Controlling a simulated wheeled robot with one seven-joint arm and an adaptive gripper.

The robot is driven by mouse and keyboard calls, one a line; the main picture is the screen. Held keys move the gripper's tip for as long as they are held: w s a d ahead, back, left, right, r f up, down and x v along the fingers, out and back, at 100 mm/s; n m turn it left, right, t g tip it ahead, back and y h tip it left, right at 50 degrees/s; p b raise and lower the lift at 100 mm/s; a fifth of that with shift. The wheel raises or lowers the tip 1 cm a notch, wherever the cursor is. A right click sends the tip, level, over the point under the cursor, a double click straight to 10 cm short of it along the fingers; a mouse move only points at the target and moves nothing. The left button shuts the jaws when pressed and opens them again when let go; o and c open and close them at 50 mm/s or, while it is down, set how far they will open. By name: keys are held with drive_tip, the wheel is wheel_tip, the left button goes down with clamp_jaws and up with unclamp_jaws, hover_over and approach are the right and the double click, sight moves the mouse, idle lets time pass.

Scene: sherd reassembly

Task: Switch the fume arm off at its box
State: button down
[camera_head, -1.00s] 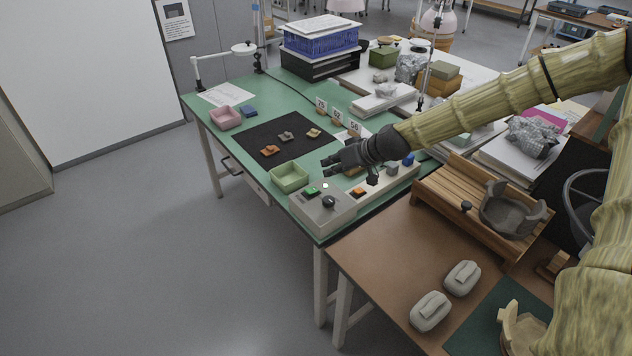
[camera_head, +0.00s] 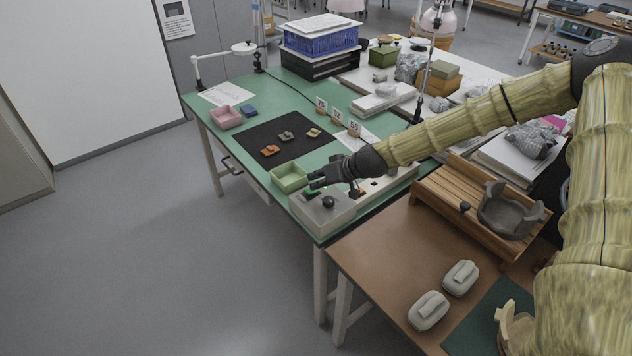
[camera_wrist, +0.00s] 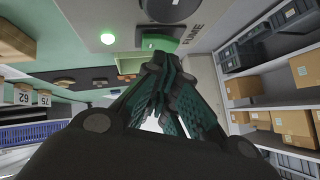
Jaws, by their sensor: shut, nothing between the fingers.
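The fume arm's box (camera_head: 325,220) is a light grey box at the front corner of the green table, with a black knob (camera_head: 328,202) on top. In the wrist view the box (camera_wrist: 84,14) carries the word FUME beside the black knob (camera_wrist: 172,8). A round lamp (camera_wrist: 107,38) on it glows green.
A pale green tray (camera_head: 289,178) stands close beside the box, left of my gripper. A black mat (camera_head: 262,139) with several sherds and a pink tray (camera_head: 225,117) lie farther back. A brown bench (camera_head: 390,240) with a wooden rack (camera_head: 450,205) is at the right.

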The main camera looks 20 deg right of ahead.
drive_tip(key=shift+s+a+f, duration=0.1)
drive_tip(key=shift+a+f, duration=0.05)
drive_tip(key=shift+f, duration=0.25)
drive_tip(key=shift+a, duration=0.1)
drive_tip(key=shift+s+a+f+n+h, duration=0.2)
drive_tip(key=shift+a+f+n+h, duration=0.15)
drive_tip(key=shift+h, duration=0.15)
drive_tip(key=shift+d+f, duration=0.1)
drive_tip(key=shift+d, duration=0.15)
drive_tip(key=shift+w+d+f, duration=0.2)
drive_tip(key=shift+d, duration=0.5)
drive_tip(key=shift+r, duration=0.1)
